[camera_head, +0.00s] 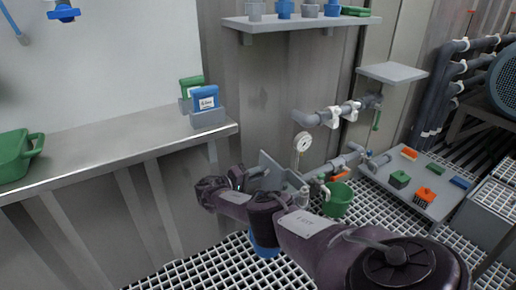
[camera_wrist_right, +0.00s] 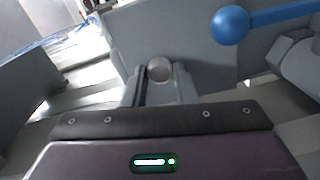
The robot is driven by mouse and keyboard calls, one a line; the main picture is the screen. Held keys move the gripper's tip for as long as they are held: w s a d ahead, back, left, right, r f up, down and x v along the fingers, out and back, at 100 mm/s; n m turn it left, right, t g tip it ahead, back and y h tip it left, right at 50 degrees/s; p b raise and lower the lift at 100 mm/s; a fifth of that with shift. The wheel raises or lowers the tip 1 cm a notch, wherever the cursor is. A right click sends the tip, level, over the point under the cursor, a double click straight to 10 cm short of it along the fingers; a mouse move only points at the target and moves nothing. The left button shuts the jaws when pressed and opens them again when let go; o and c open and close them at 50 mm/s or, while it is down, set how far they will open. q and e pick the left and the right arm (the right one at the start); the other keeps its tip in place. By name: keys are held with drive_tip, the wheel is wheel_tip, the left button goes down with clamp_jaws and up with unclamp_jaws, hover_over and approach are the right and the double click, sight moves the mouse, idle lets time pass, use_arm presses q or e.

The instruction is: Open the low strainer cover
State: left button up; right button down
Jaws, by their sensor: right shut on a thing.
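My right gripper (camera_wrist_right: 160,80) is shut on a round grey knob (camera_wrist_right: 159,69), which sits between its two fingers in the wrist view. The knob is in front of a grey plate (camera_wrist_right: 115,42); whether this plate is the strainer cover, I cannot tell. In the head view my right gripper (camera_head: 258,172) is low by the wall, beside a grey plate (camera_head: 284,176), and my wrist partly hides the spot. A blue ball-ended lever (camera_wrist_right: 230,25) is close to the gripper's right in the wrist view. My left gripper is not in view.
A pressure gauge (camera_head: 303,142) and grey pipes (camera_head: 318,118) are behind the gripper. A green bucket (camera_head: 338,199) stands on the grating to the right. A grey table (camera_head: 437,207) holds coloured brushes and blocks. A metal counter (camera_head: 110,134) runs along the left.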

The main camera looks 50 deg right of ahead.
drive_tip(key=c, duration=1.2)
unclamp_jaws()
drive_tip(key=shift+o, duration=0.2)
drive_tip(key=shift+a, duration=0.1)
drive_tip(key=v, duration=0.7)
drive_tip(key=shift+a, duration=0.3)
drive_tip(key=shift+w, duration=0.1)
